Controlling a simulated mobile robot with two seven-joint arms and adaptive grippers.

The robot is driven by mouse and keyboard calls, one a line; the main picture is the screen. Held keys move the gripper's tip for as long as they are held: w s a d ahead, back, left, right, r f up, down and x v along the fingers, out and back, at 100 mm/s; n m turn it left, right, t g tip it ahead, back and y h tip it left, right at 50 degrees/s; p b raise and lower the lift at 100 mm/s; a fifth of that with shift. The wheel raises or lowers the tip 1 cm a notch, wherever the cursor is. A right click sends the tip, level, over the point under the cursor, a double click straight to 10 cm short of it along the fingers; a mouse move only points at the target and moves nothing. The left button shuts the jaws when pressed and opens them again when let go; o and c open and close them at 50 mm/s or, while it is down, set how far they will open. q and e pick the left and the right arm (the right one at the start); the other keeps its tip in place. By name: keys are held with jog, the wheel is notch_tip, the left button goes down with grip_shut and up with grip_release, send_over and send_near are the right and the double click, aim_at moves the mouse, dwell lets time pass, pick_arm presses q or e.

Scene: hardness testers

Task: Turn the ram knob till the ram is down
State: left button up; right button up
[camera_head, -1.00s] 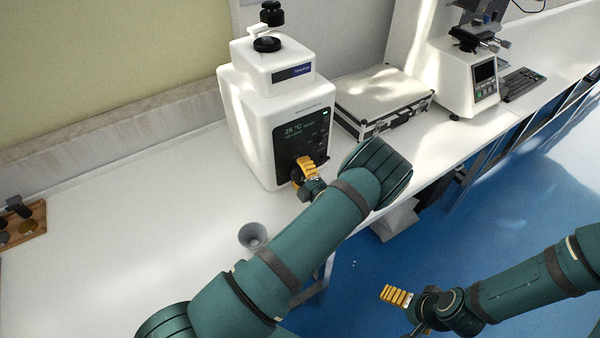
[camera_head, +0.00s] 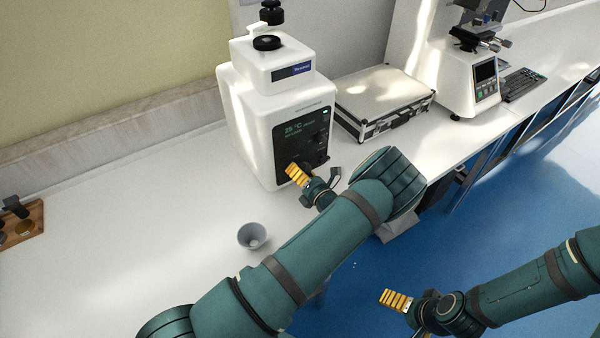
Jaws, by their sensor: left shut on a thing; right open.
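The white tester (camera_head: 247,125) stands on the bench with a dark front panel (camera_head: 290,128) showing green text. My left gripper (camera_head: 297,175) is at the lower part of this panel, its yellow fingers tilted. It is shut on what appears to be the ram knob, which the fingers hide. A black knob (camera_head: 267,42) sits on the tester's top, with a black weight-like piece (camera_head: 272,13) above it. The ram's height cannot be made out. My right gripper (camera_head: 396,300) is open and empty over the blue floor, away from the bench.
A grey cup (camera_head: 252,236) stands on the white bench (camera_head: 130,220) left of my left arm. A silver case (camera_head: 383,100) lies right of the tester, with another instrument (camera_head: 470,80) beyond. A wooden holder (camera_head: 30,222) is at far left. The bench's left part is mostly clear.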

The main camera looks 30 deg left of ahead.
pick_arm(q)
jog(key=n, duration=0.5)
jog(key=shift+f+n+b, duration=0.1)
jog(key=shift+n+b, duration=0.2)
jog(key=shift+b, duration=0.1)
jog(key=n+b, duration=0.1)
jog(key=n, duration=0.3)
jog(key=shift+w, duration=0.1)
jog(key=n+b, duration=0.1)
jog(key=n, duration=0.4)
jog(key=shift+d, duration=0.1)
jog(key=n+b, duration=0.1)
jog(key=n, duration=0.2)
jog(key=shift+n+b, duration=0.3)
jog(key=shift+b, duration=0.05)
jog(key=n+b, duration=0.2)
jog(key=n, duration=0.1)
jog(key=shift+n, duration=0.3)
jog(key=shift+n+b, duration=1.55)
jog(key=shift+n, duration=0.65)
jog(key=o, duration=1.2)
jog(key=shift+c, duration=0.2)
